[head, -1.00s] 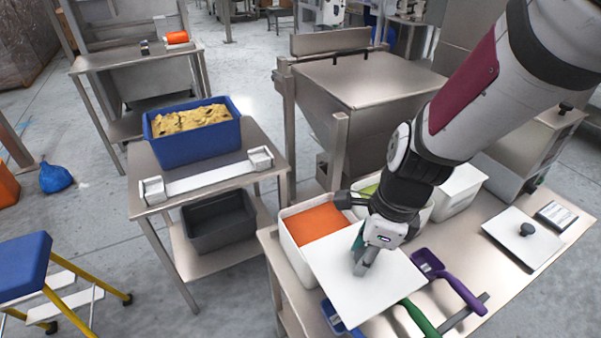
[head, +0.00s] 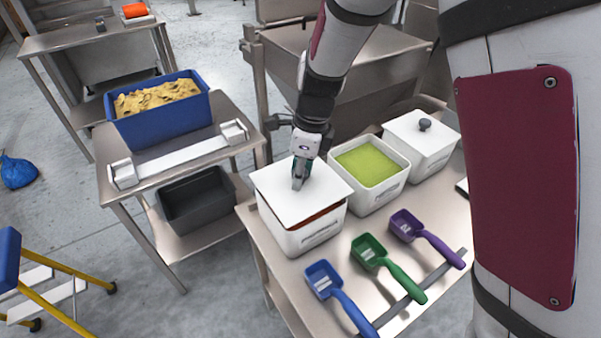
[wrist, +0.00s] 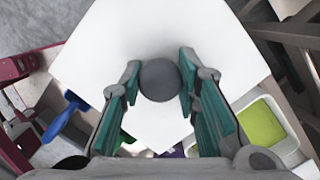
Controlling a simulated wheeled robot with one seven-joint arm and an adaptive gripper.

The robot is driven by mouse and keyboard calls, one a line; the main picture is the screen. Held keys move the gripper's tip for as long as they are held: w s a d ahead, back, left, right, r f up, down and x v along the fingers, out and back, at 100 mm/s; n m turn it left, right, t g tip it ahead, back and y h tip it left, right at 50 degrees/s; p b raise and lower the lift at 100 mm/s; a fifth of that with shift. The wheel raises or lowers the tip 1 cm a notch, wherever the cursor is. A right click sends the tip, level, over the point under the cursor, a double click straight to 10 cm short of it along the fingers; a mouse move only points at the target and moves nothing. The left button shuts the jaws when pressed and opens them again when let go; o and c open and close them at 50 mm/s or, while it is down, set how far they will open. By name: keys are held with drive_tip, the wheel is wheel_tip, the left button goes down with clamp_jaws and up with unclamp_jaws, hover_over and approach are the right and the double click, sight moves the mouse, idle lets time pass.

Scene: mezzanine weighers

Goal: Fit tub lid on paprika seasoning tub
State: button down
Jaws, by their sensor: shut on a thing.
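The tub lid (head: 322,190) is a white square plate with a dark round knob (wrist: 159,80). My gripper (head: 298,184) is shut on the knob, with a teal finger on each side of it in the wrist view. The lid is over the paprika seasoning tub (head: 306,239), a white tub at the left of the row. A strip of orange-red seasoning (head: 320,217) shows below the lid's front right edge, so the lid is apart from the rim there. The lid hides the rest of the tub's opening. Contact at the back rim cannot be told.
An open tub of green seasoning (head: 368,166) stands close right, then a lidded white tub (head: 424,144). Blue (head: 324,279), green (head: 370,252) and purple (head: 407,226) scoops lie in front. A steel hopper (head: 385,75) stands behind.

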sight(309, 184)
drive_tip(key=shift+f, duration=1.35)
drive_tip(key=shift+f, duration=0.1)
drive_tip(key=c, duration=1.2)
unclamp_jaws()
drive_tip(key=r, duration=0.4)
drive_tip(key=d+r, duration=0.1)
drive_tip(key=r, duration=0.3)
drive_tip(key=d+r+p, duration=0.1)
drive_tip(key=r, duration=0.3)
drive_tip(key=shift+s+r, duration=0.1)
drive_tip(key=shift+s, duration=0.1)
